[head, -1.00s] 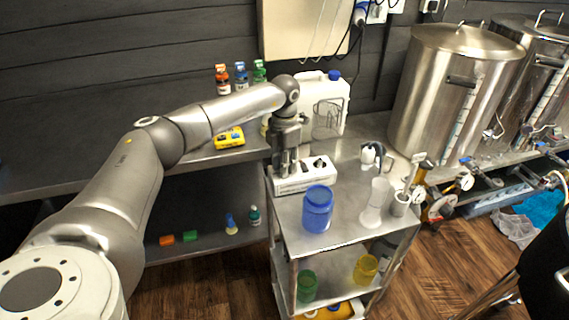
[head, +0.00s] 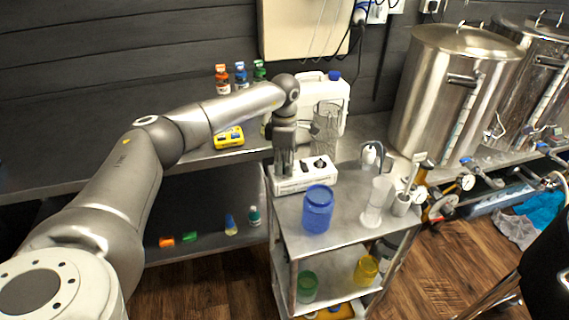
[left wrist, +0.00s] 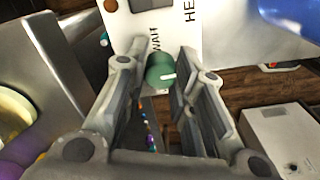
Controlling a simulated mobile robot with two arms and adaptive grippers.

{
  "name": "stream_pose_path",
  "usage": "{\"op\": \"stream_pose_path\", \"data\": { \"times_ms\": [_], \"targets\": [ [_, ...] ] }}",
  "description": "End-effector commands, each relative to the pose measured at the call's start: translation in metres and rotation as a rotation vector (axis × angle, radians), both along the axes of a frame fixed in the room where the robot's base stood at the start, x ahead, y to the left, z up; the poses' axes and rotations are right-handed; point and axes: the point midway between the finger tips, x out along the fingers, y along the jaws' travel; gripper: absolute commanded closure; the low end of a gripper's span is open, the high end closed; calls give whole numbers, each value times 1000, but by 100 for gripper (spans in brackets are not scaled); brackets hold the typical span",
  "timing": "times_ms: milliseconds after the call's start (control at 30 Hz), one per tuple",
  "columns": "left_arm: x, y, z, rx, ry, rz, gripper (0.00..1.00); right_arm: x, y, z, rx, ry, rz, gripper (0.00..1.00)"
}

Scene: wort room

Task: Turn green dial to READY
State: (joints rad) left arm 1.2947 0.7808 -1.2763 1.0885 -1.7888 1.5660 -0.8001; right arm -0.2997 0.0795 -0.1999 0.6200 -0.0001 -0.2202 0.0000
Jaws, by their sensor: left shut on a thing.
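The white panel box (head: 318,181) lies on the steel cart. Dark knobs show on its right part. My left gripper (head: 285,172) points down over the box's left end and covers the green dial in the head view. In the left wrist view, the green dial (left wrist: 158,73) sits between the fingers of my left gripper (left wrist: 162,80), which is shut on it. A WAIT label stands just above the dial, and part of another label, "HE", shows further up right. No READY label is visible. My right gripper is not in view.
On the cart, a blue jar (head: 317,209) and a clear cylinder (head: 377,203) stand near the box. A white jug (head: 341,92) is behind my gripper. A yellow device (head: 228,138) and several small bottles are on the left counter. Steel kettles (head: 452,95) stand at right.

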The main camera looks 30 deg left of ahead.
Motion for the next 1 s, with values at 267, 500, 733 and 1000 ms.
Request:
{"op": "stream_pose_path", "data": {
  "times_ms": [267, 500, 733, 1000],
  "targets": [
    [1, 0, 1, -1, -4, -22, 100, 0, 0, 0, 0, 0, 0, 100],
    [1, 0, 1, -1, -4, -21, 100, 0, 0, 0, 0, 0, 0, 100],
    [1, 0, 1, -1, -3, -20, 52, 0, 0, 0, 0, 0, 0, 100],
    [0, 0, 1, 0, -1, -20, 52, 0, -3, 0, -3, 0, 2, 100]
  ]
}}
